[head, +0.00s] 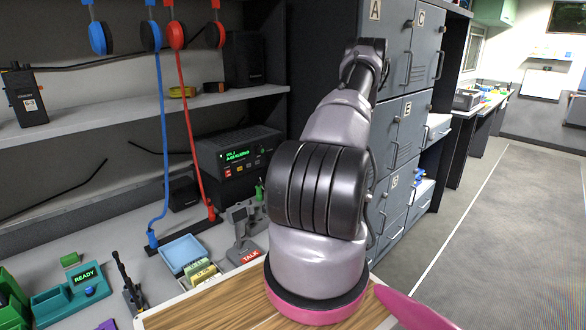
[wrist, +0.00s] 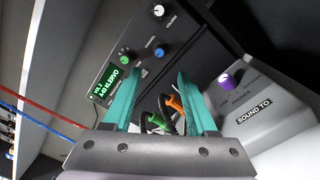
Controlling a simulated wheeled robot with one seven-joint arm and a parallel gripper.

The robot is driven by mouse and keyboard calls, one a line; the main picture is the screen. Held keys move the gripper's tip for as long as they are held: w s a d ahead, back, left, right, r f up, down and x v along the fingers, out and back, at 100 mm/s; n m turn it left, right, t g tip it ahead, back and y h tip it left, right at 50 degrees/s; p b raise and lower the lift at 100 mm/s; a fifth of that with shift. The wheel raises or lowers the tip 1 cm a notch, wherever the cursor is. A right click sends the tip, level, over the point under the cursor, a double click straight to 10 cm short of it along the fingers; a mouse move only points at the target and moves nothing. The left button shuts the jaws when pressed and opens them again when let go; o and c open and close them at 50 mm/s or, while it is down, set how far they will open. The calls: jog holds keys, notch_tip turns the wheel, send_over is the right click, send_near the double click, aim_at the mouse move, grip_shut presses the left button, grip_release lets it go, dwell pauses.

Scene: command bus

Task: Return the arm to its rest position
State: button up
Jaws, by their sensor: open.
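My arm (head: 325,190) rises from its pink-ringed base, and its upper end is bent high in front of the grey lockers. My gripper is hidden in the head view. In the wrist view my gripper (wrist: 158,80) has two teal fingers, spread apart with nothing held between them. Beyond the fingers are a black radio with a green display (wrist: 106,83) and, lower down, a green-tipped and an orange-tipped item (wrist: 172,103). I cannot tell how far they are from the fingers.
The black radio (head: 238,152) stands under the shelf (head: 130,113), with a blue cord (head: 162,140) and a red cord (head: 190,130) hanging at its left. Grey lockers (head: 400,130) stand behind my arm. A grey "SOUND TO" box (wrist: 245,95) is close at the gripper's right. The aisle floor is clear.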

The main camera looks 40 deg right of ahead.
dwell(0.3)
jog(key=w+a+r+n+g+y, duration=0.2)
jog(key=a+r+n+g+y, duration=0.7)
jog(key=a+r+n, duration=0.75)
jog(key=s+a+r+n+g, duration=0.3)
jog(key=s+a+r+n, duration=0.15)
jog(key=a, duration=0.25)
jog(key=s+a+r+n+g, duration=0.3)
jog(key=a+r+n, duration=0.15)
jog(key=a, duration=0.25)
jog(key=s+a+r+n+t+h, duration=0.2)
jog(key=s+r+n+t+h, duration=0.2)
jog(key=s+r+n+h, duration=0.5)
jog(key=s+r+n, duration=0.2)
jog(key=s+n, duration=0.3)
jog(key=n, duration=0.2)
jog(key=shift+a+h, duration=0.4)
